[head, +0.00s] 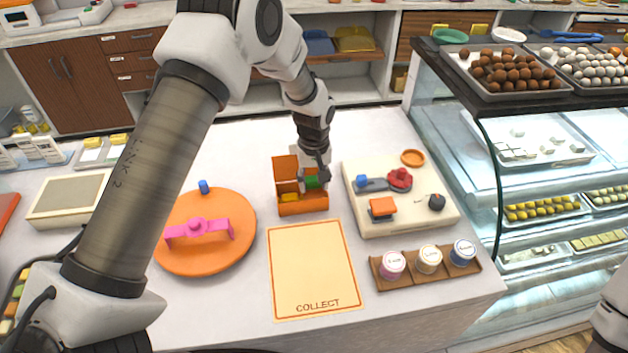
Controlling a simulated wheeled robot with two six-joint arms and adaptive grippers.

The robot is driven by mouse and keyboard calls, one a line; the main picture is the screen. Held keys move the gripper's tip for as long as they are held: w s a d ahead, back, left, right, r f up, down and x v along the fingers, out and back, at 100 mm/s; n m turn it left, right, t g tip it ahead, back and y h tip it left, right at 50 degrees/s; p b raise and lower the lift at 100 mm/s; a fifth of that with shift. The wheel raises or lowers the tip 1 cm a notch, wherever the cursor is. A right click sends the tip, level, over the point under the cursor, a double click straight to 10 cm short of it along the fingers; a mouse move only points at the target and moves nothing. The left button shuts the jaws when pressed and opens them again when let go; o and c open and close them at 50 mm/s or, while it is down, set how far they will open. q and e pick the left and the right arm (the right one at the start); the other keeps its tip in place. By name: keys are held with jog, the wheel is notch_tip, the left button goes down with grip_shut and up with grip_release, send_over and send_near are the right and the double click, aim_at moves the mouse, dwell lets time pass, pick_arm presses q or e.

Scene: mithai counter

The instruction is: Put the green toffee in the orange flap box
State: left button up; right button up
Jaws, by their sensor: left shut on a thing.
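The orange flap box (303,208) stands on the white counter behind the COLLECT mat, with its flap raised at the back left. A yellow piece (290,197) lies in its left part. The green toffee (312,183) shows at the box's right part, just below my left gripper (316,178). My left gripper points down over the box and is shut on the green toffee. I cannot tell whether the toffee touches the box floor. My right gripper is out of view.
An orange round lid (190,255) with a pink handle lies left of the box. A cream board (440,217) with small items is to the right. A wooden rack (425,277) holds three jars. The COLLECT mat (312,265) is bare. A glass display case (540,185) bounds the right.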

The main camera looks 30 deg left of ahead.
pick_arm(q)
jog(key=shift+s+d+r, duration=0.1)
jog(key=shift+s, duration=0.05)
jog(key=shift+f, duration=0.75)
dwell(0.4)
jog(key=o, duration=1.1)
jog(key=shift+r, duration=0.1)
notch_tip(320, 180, up, 7)
jog(key=p, duration=0.4)
